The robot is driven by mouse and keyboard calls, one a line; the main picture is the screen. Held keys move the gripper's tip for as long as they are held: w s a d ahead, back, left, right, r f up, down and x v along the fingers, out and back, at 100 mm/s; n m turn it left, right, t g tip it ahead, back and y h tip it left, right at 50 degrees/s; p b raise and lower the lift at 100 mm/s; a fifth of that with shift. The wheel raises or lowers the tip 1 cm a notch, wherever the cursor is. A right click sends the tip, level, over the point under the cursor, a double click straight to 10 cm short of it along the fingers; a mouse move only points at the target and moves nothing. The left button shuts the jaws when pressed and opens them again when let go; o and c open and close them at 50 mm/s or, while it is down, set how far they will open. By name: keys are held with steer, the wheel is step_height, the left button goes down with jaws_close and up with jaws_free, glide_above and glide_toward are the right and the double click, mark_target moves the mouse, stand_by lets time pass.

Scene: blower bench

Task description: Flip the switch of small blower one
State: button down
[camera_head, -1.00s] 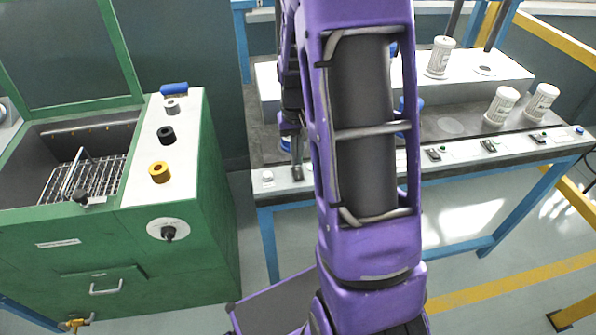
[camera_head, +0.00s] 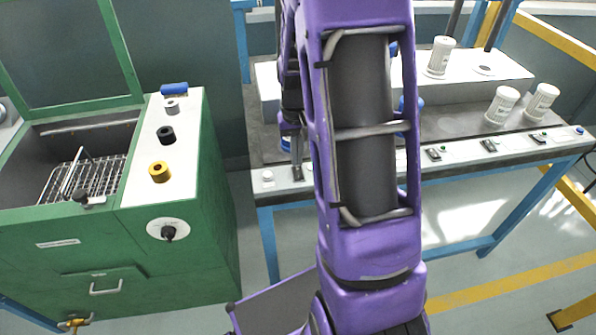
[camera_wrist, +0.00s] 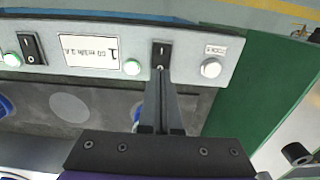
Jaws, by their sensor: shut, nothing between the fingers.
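My gripper (camera_wrist: 162,76) is shut and empty. In the wrist view its fingertips overlap the lower edge of a black rocker switch (camera_wrist: 161,52) on the pale front strip; I cannot tell whether they touch it. In the head view my gripper (camera_head: 297,163) is at the left part of the bench's front strip (camera_head: 350,174), partly behind my arm. The switch there is mostly hidden.
A pale round button (camera_wrist: 211,68) is right of the switch. Another rocker switch (camera_wrist: 32,47) is farther left. White containers (camera_head: 502,105) stand on the bench's right side. A green cabinet (camera_head: 190,240) stands to the left, with a gap before the bench.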

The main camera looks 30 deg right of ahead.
steer(key=shift+f+b, duration=0.6)
steer(key=shift+f, duration=0.25)
steer(key=shift+r, duration=0.1)
stand_by(0.3)
steer(key=shift+r+p, duration=2.7)
steer(key=shift+r, duration=0.75)
